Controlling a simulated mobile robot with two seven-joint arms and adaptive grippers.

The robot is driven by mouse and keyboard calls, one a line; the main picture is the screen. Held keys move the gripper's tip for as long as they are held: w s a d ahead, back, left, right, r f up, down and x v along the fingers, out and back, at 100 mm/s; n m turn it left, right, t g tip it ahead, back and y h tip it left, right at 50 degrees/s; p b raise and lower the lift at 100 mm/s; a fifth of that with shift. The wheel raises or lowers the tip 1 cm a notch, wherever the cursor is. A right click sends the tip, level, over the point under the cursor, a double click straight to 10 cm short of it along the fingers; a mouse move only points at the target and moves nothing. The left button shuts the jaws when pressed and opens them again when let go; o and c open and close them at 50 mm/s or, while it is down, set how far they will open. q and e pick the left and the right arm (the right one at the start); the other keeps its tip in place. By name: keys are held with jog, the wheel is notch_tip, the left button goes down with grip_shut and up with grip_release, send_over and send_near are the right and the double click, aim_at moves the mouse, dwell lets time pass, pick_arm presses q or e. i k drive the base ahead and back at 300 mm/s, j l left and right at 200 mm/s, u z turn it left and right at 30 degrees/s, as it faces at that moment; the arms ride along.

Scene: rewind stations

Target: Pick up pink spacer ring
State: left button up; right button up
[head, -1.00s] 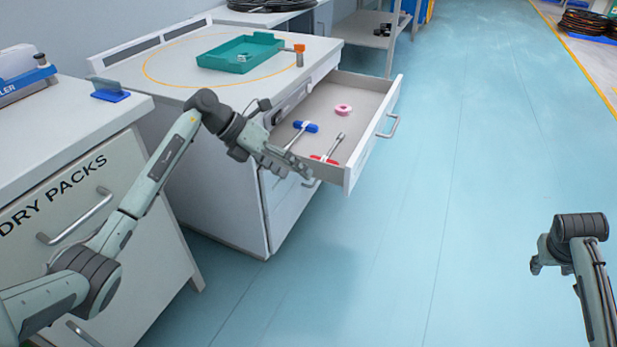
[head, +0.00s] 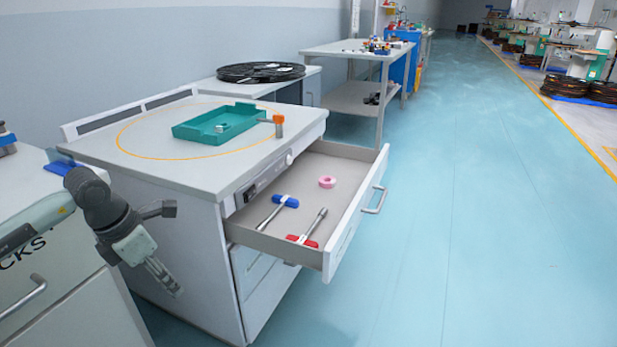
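The pink spacer ring (head: 327,182) lies flat in the open drawer (head: 308,168), toward its back right part. A blue-handled tool (head: 279,208) and a red-handled tool (head: 308,233) lie nearer the front-left part of the same drawer. My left gripper (head: 164,279) hangs to the left of the white cabinet, outside the drawer and well apart from the ring. Its fingers are seen from the side, so I cannot tell whether they are open. My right gripper is not in view.
A green tray (head: 218,124) and an orange-topped post (head: 278,125) stand on the white cabinet top (head: 150,165). The drawer handle (head: 375,200) sticks out to the right. Blue floor (head: 450,230) is clear right of the drawer. A black coil (head: 260,72) lies behind.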

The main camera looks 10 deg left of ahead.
aim_at(324, 183)
jog(key=i+l+u, duration=0.85)
jog(key=l, duration=0.25)
jog(key=i+l+u, duration=0.25)
jog(key=l, duration=0.25)
jog(key=i+l+u, duration=0.1)
jog(key=l+u, duration=0.2)
jog(key=l, duration=0.2)
jog(key=i+l+u, duration=0.1)
jog(key=l+u, duration=0.2)
jog(key=l, duration=0.25)
jog(key=l+u, duration=0.25)
jog(key=l, duration=0.3)
jog(key=l+u, duration=0.3)
jog(key=l, duration=0.3)
jog(key=i+l+u, duration=0.1)
jog(key=l, duration=0.55)
jog(key=i+l+u, duration=0.1)
jog(key=l, duration=0.6)
jog(key=i+l+u, duration=0.1)
jog(key=l, duration=0.6)
jog(key=i+l+u, duration=0.15)
jog(key=l+u, duration=0.2)
jog(key=l, duration=0.15)
jog(key=l+u, duration=0.3)
jog(key=l, duration=0.2)
jog(key=i, duration=0.05)
